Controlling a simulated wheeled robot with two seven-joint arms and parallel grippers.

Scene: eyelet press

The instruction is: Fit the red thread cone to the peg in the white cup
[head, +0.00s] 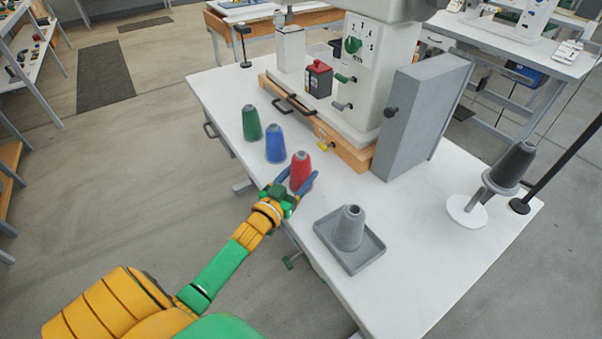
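The red thread cone (301,170) stands upright near the table's front edge, at the end of a row with a blue and a green cone. My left gripper (301,181) is at the red cone, with one blue finger on each side of its lower part. The fingers look spread, with a small gap at the right one; contact is hard to judge. A white round base (467,211) at the right, likely the white cup, has a grey post rising from it. A dark grey cone (511,165) appears above this post and hides its top. My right gripper is out of view.
The blue cone (275,144) and green cone (251,123) stand left of the red one. A grey tray (372,258) holds a grey cone (350,227). The press (368,62) and a tall grey box (424,115) stand behind. The tabletop between tray and white base is clear.

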